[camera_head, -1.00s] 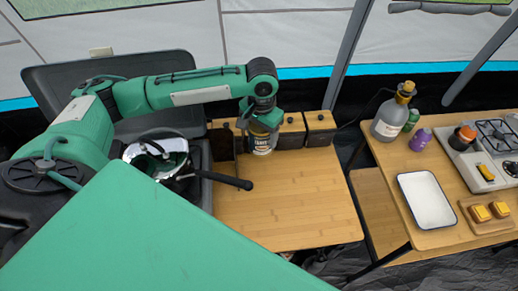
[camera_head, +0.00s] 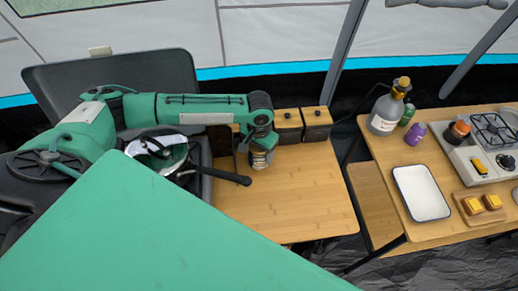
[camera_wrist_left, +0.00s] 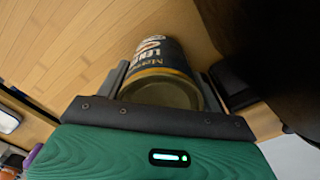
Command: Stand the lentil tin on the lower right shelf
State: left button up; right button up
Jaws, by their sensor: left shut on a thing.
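The lentil tin (camera_wrist_left: 160,62) is dark with a pale label and a gold band, its lettering partly readable in the left wrist view. My left gripper (camera_wrist_left: 160,92) is shut on it, one finger on each side. In the head view the tin (camera_head: 260,158) shows under my left gripper (camera_head: 262,145), above or on the back of the wooden table (camera_head: 285,205); I cannot tell if it touches. The lower right shelf (camera_head: 375,208) appears to be the wooden board below the right table's left side. My right gripper is not in view.
Lidded canisters (camera_head: 316,124) stand behind the tin. A pan with a black handle (camera_head: 228,176) reaches over the table's left edge. The right table holds a bottle (camera_head: 384,114), a white tray (camera_head: 421,193) and a stove (camera_head: 486,150). The shelf's visible part is bare.

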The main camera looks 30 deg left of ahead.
pick_arm(q)
jog(key=o, duration=1.1)
jog(key=shift+f, duration=0.1)
jog(key=shift+c, duration=0.2)
jog(key=shift+o, duration=1.3)
